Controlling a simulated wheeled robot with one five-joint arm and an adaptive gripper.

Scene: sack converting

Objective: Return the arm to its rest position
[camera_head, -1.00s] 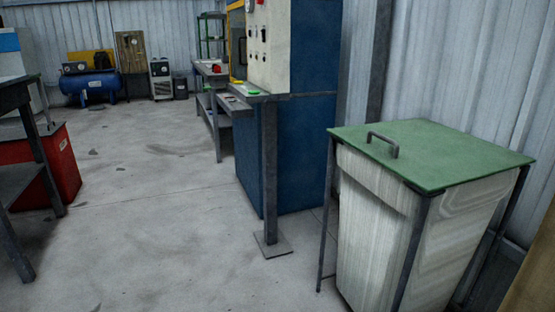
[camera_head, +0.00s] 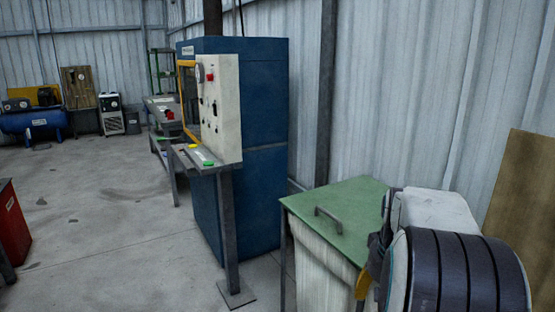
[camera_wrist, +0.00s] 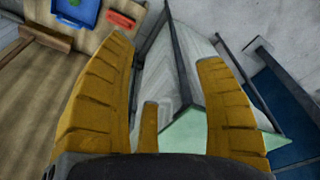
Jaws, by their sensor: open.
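My arm with its dark ribbed cover shows at the lower right of the head view, folded close in front of the bin's green lid (camera_head: 350,215). A sliver of yellow finger shows beside it there; the rest of my gripper is hidden. In the wrist view my gripper (camera_wrist: 165,55) has its yellow fingers spread wide, with nothing between them. Beyond the fingers lie the pale bin (camera_wrist: 180,65) and its green lid (camera_wrist: 195,130), apart from the fingers as far as I can tell.
A blue cabinet (camera_head: 265,110) with a control panel (camera_head: 222,110) stands left of the bin. A brown board (camera_head: 520,190) leans at the right wall. A red box (camera_head: 12,222) is at the left edge. Open floor (camera_head: 110,225) lies between. The wrist view shows a blue tray (camera_wrist: 75,12).

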